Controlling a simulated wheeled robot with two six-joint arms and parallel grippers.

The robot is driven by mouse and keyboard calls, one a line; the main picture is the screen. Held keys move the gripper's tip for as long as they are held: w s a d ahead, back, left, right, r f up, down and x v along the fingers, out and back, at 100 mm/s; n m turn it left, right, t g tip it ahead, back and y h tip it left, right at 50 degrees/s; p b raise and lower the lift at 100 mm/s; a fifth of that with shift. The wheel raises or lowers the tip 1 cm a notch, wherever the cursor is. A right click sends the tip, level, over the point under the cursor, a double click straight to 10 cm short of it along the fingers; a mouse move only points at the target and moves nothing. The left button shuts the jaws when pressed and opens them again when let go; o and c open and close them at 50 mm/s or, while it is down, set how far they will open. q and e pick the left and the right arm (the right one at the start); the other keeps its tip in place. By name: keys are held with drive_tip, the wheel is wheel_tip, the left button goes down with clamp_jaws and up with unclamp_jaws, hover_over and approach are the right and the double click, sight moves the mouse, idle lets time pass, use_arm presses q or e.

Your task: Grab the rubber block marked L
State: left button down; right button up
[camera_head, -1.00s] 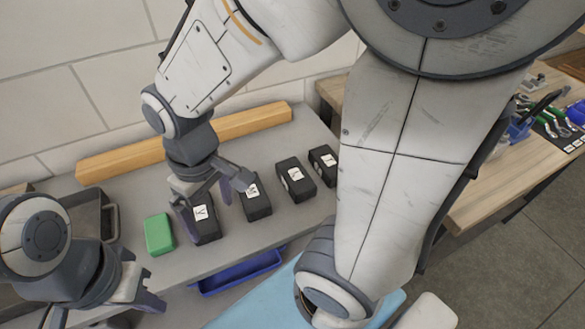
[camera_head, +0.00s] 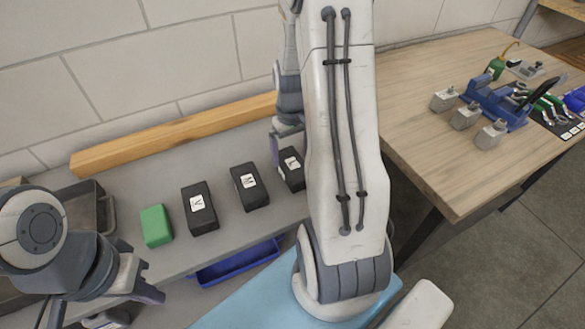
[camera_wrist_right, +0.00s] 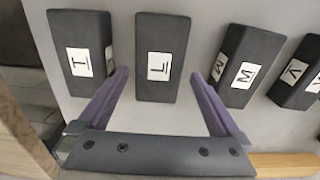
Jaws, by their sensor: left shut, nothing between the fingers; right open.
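The black rubber block marked L (camera_wrist_right: 160,57) stands on the grey bench in the right wrist view, its white label facing me. My right gripper (camera_wrist_right: 157,80) is open, with one fingertip on each side of this block, holding nothing. How far the fingers stand above the bench is hard to tell. In the head view the L block (camera_head: 292,168) is the third black block from the left, just below the right gripper (camera_head: 288,128) and partly covered by it. My left gripper (camera_head: 138,300) is shut and empty at the lower left, by the bench's front edge.
Black blocks marked T (camera_wrist_right: 82,50), M (camera_wrist_right: 245,60) and V (camera_wrist_right: 298,78) stand close beside it. A green block (camera_head: 156,226) and a grey tray (camera_head: 88,205) lie farther left. A wooden beam (camera_head: 175,135) runs along the back; a blue bin (camera_head: 238,262) sits below the front.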

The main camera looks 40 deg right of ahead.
sight(293, 163)
drive_tip(key=f, duration=0.5)
drive_tip(key=shift+s+f, duration=0.2)
drive_tip(key=shift+d, duration=0.1)
clamp_jaws()
drive_tip(key=shift+r, duration=0.1)
